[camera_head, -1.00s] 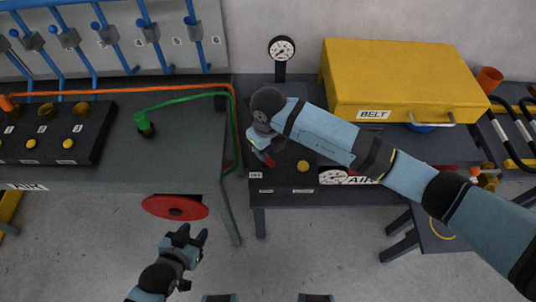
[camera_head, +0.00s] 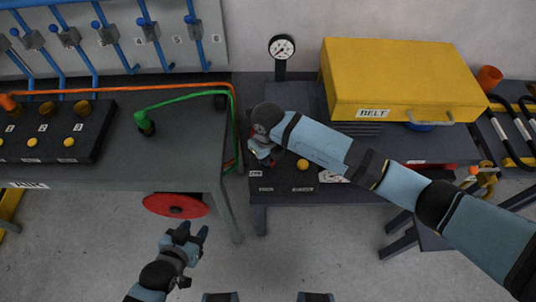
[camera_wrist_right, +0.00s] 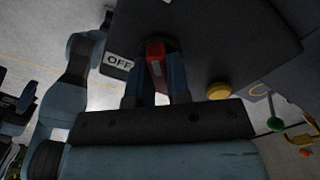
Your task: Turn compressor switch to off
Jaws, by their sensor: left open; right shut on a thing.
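The compressor switch is a red lever (camera_wrist_right: 155,66) on a dark control panel (camera_wrist_right: 215,40). In the right wrist view it stands between the two blue fingers of my right gripper (camera_wrist_right: 156,80), which is shut on it. A white OFF label (camera_wrist_right: 118,63) lies just left of the lever in that view. In the head view my right gripper (camera_head: 266,160) is at the left part of the dark panel (camera_head: 280,185), and it mostly hides the lever. My left gripper (camera_head: 190,236) is open and empty, low in front of the left bench.
A yellow box labelled BELT (camera_head: 400,75) and a pressure gauge (camera_head: 282,48) stand behind my right arm. A yellow button (camera_head: 303,164) is right of my right gripper. A red disc (camera_head: 176,205) sits under the left bench (camera_head: 185,165), above my left gripper.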

